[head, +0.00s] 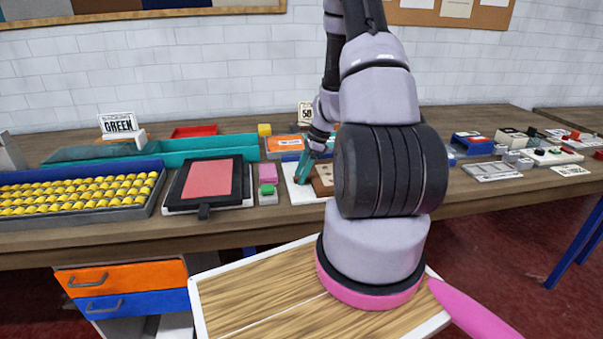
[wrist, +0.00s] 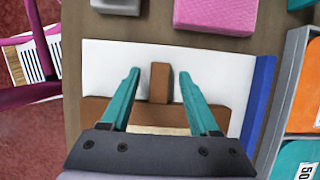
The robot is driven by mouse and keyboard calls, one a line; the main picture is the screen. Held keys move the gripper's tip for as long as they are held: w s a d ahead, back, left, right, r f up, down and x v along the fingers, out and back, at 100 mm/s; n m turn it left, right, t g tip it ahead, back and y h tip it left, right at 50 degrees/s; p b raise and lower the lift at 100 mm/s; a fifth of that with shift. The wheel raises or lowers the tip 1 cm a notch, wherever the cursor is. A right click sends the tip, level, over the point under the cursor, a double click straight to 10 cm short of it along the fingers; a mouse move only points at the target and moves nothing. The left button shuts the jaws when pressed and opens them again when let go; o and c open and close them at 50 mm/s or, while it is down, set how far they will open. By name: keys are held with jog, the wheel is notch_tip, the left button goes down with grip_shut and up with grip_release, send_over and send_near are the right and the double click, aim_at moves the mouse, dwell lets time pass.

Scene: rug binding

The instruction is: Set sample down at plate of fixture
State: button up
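My gripper (wrist: 159,73) has teal fingers, spread apart with a visible gap on each side of a small upright brown block (wrist: 160,82). In the head view my gripper (head: 303,168) is low over the workbench, partly hidden by my arm. Below it is a white plate (wrist: 105,65), with a blue strip along its right side in the wrist view; the plate also shows in the head view (head: 296,189). A wider brown piece (wrist: 97,108) lies across the plate. A pale tan patch (wrist: 157,130) shows between the finger bases, mostly hidden. I cannot tell which piece is the sample.
A pink block (head: 268,173) and a green-topped block (head: 267,193) stand left of the plate. A framed red pad (head: 208,180) and a tray of yellow pieces (head: 80,194) lie farther left. An orange box (head: 286,143) is behind. My arm hides part of the bench.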

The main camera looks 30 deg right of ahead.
jog(key=v, duration=1.2)
jog(key=s+a+r+n+t+h, duration=0.15)
jog(key=a+r+n, duration=0.3)
jog(key=r, duration=0.45)
jog(key=s+a+r+n+t+y, duration=0.1)
jog(key=s+a+r+n, duration=0.15)
jog(key=a+r, duration=0.4)
jog(key=s+a+r+n+t+h, duration=0.1)
jog(key=s+a+r+n, duration=0.2)
jog(key=s+r+n, duration=0.2)
jog(key=s+a+r+n+t, duration=0.2)
jog(key=s+r+n, duration=0.3)
jog(key=s+r, duration=0.3)
jog(key=shift+s+a+h, duration=0.35)
jog(key=shift+s+a, duration=0.4)
jog(key=shift+a, duration=0.1)
jog(key=shift+d+r+t, duration=0.1)
jog(key=shift+r+t, duration=0.05)
jog(key=shift+t, duration=0.1)
